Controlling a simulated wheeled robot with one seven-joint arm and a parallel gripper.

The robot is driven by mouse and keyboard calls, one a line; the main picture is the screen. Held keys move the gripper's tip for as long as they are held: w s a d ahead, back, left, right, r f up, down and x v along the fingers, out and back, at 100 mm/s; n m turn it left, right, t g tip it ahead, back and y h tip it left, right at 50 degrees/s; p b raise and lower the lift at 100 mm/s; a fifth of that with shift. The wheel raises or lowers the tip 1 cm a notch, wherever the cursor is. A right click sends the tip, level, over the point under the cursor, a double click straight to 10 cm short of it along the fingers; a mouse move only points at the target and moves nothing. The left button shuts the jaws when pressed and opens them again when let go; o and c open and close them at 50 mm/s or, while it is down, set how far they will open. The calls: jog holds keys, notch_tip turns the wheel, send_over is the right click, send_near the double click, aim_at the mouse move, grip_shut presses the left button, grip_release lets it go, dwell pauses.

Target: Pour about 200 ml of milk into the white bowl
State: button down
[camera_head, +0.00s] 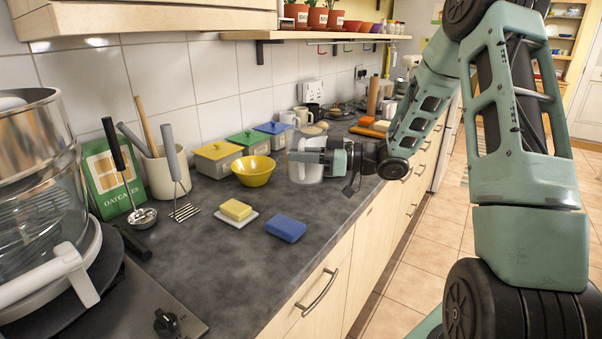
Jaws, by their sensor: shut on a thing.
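My gripper (308,157) is over the worktop in the middle of the view, reaching in from the right. It is shut on a pale, whitish, jug-like container (304,176), which looks upright. The fingers cover part of this container, and its contents cannot be seen. Whether it touches the worktop is hard to tell. A yellow bowl (254,171) stands just left of the gripper. I cannot make out a white bowl for certain.
Tins with yellow (217,158), green and blue lids stand along the wall behind the yellow bowl. A yellow sponge (235,209) on a white dish and a blue sponge (286,228) lie nearer. Mugs (301,116) stand behind the gripper. The front worktop (235,270) is clear.

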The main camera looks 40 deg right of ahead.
aim_at(301, 142)
notch_tip(301, 142, up, 4)
jog(key=shift+p, duration=0.7)
jog(key=shift+r+p, duration=1.55)
jog(key=shift+r, duration=0.15)
